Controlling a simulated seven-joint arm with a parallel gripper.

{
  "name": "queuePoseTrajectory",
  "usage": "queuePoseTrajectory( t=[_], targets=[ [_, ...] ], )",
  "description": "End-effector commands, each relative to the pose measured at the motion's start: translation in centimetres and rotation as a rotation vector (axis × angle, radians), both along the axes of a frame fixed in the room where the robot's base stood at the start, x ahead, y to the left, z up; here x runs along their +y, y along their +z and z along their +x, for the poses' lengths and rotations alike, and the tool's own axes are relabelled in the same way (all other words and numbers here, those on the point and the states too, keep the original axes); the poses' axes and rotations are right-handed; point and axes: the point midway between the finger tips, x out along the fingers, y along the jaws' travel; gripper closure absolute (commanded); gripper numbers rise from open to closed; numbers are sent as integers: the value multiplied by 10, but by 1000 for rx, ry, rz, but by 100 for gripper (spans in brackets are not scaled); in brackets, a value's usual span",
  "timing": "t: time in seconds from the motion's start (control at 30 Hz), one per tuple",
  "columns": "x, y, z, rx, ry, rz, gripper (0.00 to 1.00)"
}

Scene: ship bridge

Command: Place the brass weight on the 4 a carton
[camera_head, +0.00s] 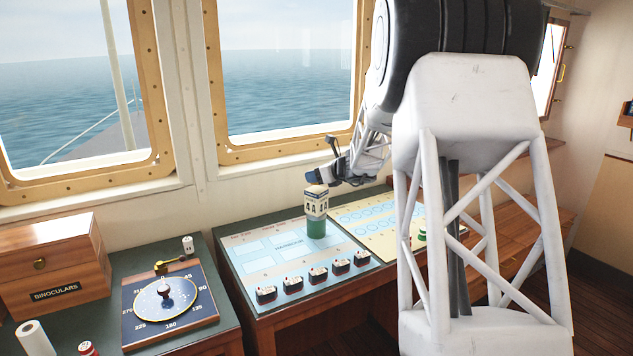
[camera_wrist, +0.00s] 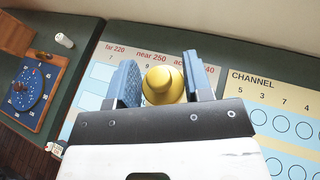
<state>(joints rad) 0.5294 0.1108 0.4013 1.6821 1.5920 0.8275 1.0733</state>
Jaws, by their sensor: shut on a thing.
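My gripper (camera_head: 316,180) hangs over the pale blue board (camera_head: 243,243) and points down. In the wrist view its two blue fingers (camera_wrist: 160,80) are shut on the brass weight (camera_wrist: 163,84), a round yellow knob. I cannot tell whether weight and box touch. No label reading "4 a carton" is legible.
Several small dark blocks with pale tops (camera_head: 293,284) line the board's front edge. A yellow board (camera_head: 355,212) with blue circles lies to the right. A compass dial (camera_head: 168,302) and a wooden binoculars box (camera_head: 55,267) stand at left. Windows are behind.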

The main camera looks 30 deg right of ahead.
Motion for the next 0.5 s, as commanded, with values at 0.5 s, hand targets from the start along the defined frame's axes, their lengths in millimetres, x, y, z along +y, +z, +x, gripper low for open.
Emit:
queuePoseTrajectory(
  t=[0.5],
  targets=[
    [0, -20, 0, 0, 0, -1, 84]
  ],
)
